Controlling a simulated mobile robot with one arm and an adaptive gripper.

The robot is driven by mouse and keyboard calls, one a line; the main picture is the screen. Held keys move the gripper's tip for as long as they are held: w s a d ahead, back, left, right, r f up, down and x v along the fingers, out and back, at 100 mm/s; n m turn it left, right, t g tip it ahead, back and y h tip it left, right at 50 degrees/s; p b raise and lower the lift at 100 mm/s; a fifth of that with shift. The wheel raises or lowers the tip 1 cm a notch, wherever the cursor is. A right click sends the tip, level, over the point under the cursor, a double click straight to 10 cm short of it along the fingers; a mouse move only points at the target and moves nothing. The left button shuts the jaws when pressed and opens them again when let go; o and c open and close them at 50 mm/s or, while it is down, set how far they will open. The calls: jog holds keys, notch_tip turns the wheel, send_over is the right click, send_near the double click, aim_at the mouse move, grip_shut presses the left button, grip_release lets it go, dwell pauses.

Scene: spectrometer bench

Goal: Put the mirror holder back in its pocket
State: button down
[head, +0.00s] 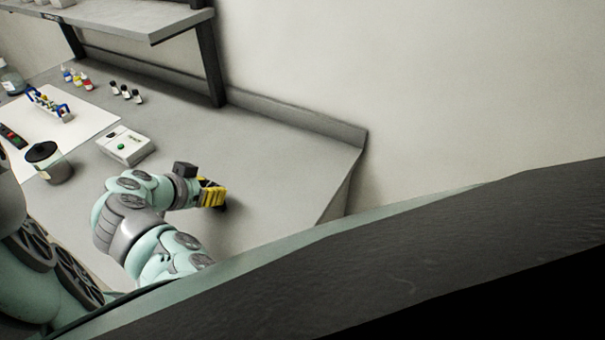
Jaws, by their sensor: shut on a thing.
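My gripper (212,194), with yellow and black fingers, is low over the right part of the grey bench. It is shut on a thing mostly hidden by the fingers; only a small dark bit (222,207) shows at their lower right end. I cannot tell from this view whether it is the mirror holder or whether it touches the bench. No pocket for a mirror holder can be made out.

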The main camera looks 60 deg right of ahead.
jog(key=c, duration=0.6)
grip_release()
jog(key=shift+r, duration=0.15)
